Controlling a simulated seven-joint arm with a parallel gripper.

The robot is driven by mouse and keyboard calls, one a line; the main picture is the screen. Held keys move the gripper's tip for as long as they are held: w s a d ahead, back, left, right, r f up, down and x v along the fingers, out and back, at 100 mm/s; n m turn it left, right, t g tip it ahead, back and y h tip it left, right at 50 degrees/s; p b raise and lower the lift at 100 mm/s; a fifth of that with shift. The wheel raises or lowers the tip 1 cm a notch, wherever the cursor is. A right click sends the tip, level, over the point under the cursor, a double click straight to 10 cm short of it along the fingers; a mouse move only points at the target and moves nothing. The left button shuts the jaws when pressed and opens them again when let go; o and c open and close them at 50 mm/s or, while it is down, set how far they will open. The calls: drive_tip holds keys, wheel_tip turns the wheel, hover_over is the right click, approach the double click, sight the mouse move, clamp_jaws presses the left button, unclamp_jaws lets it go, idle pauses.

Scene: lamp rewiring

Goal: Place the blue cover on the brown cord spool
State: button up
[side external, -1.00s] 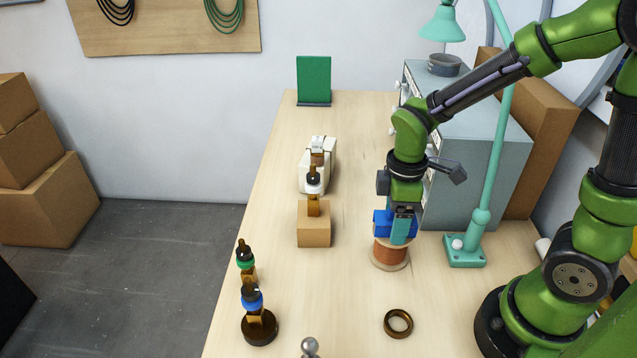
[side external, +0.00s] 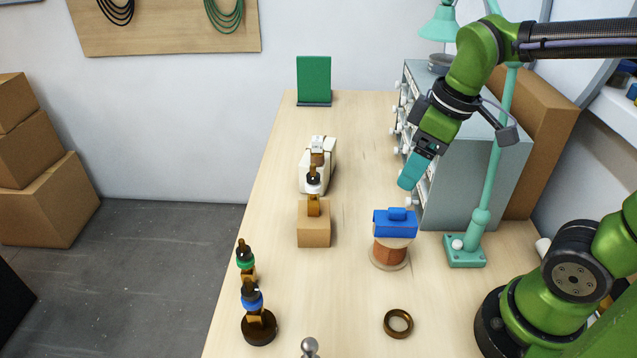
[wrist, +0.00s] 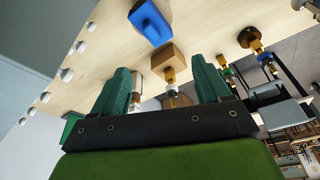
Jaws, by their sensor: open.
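The blue cover (side external: 395,224), a box shape with a small raised handle, rests on top of the brown cord spool (side external: 391,250). The spool stands upright on the table, its copper-brown winding and pale base flange showing below the cover. My gripper (side external: 407,184) is above and behind the cover, apart from it, tilted, with nothing in it. In the wrist view the two teal fingers (wrist: 166,90) stand wide apart, and the blue cover (wrist: 151,22) shows beyond them at the top.
A cardboard block (side external: 314,225) with a lamp socket stands left of the spool. A grey drawer cabinet (side external: 480,165) and a teal lamp base (side external: 464,251) are on the right. A dark ring (side external: 398,323) lies in front. Socket assemblies (side external: 258,326) stand at the front left.

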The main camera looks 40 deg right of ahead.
drive_tip(key=s+m+t, duration=0.1)
drive_tip(key=m, duration=0.1)
drive_tip(key=r+m+t, duration=0.1)
drive_tip(key=m+t, duration=0.1)
drive_tip(key=m, duration=0.1)
drive_tip(key=s+m+t+y, duration=0.1)
drive_tip(key=m, duration=0.2)
drive_tip(key=shift+s+a+r, duration=0.15)
drive_tip(key=shift+s+r, duration=0.2)
drive_tip(key=shift+r, duration=0.05)
idle(0.5)
